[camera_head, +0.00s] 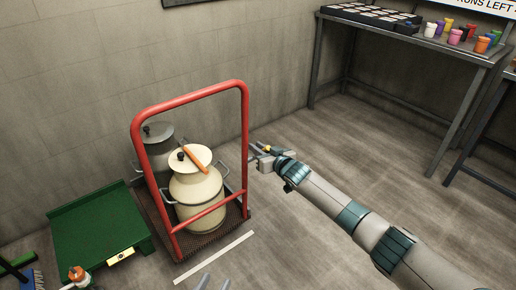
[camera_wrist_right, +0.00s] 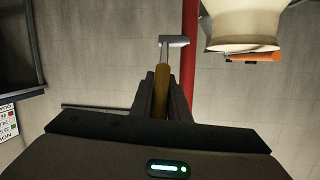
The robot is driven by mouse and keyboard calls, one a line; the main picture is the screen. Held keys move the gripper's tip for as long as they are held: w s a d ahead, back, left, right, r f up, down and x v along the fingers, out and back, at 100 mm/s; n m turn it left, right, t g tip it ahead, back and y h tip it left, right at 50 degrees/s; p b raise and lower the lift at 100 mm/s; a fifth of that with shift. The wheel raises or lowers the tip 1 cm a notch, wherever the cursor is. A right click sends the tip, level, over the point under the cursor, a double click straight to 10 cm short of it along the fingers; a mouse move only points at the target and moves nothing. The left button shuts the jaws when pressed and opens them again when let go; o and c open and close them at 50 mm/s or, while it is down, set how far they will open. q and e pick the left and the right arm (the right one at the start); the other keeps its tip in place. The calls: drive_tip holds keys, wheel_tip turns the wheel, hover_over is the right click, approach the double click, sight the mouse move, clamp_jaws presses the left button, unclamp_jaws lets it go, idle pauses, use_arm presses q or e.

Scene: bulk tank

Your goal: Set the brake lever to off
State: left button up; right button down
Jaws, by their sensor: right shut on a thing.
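The red-framed cart (camera_head: 246,120) carries a brake lever with a yellow handle (camera_head: 265,148) beside its right upright. My right gripper (camera_head: 260,156) is shut on that handle. In the right wrist view the yellow handle (camera_wrist_right: 160,92) lies between the fingers, and a thin metal rod runs from it to a pale grey plate (camera_wrist_right: 174,41) by the red upright (camera_wrist_right: 189,60). I cannot read an off marking.
A cream can (camera_head: 196,190) with an orange stick (camera_head: 195,160) across its lid and a grey can (camera_head: 155,137) stand on the cart. A green platform (camera_head: 85,225) is at left. A white floor line (camera_head: 214,258) lies in front. Open floor is right of the cart.

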drive_tip(key=shift+r, duration=0.1)
drive_tip(key=c, duration=1.7)
unclamp_jaws()
drive_tip(key=shift+f, duration=0.2)
